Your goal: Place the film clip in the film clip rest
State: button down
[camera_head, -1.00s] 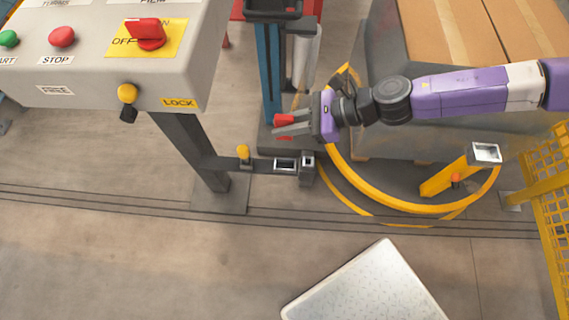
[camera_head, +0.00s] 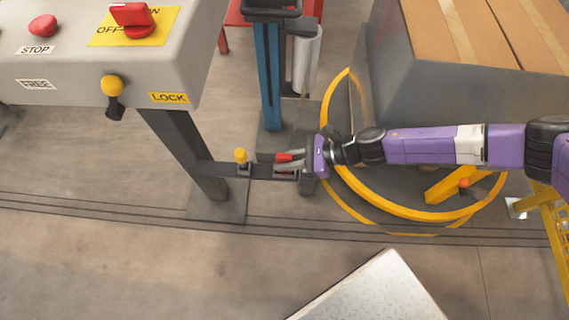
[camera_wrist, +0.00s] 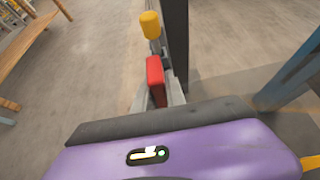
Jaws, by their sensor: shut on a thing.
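The red film clip (camera_head: 284,157) is between the fingers of my gripper (camera_head: 282,159), which is shut on it. The clip shows more clearly in the wrist view (camera_wrist: 156,80), where it stands up between the grey fingers. In the head view, my gripper is just right of a yellow knob (camera_head: 241,155) on a low dark bar. A small open-topped box (camera_head: 285,175) on that bar, apparently the clip rest, is mostly covered by the gripper. I cannot tell whether the clip touches it.
A grey control panel (camera_head: 60,75) on a dark post stands left. A blue mast (camera_head: 268,75) with a film roll (camera_head: 305,60) rises behind the gripper. The wrapped pallet load (camera_head: 440,90) and yellow ring (camera_head: 400,208) lie right.

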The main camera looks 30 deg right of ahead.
jog(key=shift+f, duration=0.85)
jog(key=c, duration=1.4)
grip_release()
jog(key=shift+o, duration=0.2)
jog(key=shift+d+r, duration=0.1)
jog(key=shift+r, duration=0.05)
jog(key=p+v, duration=0.1)
jog(key=v, duration=1)
jog(key=shift+s+d, duration=0.25)
jog(key=shift+d, duration=0.05)
jog(key=shift+r, duration=0.1)
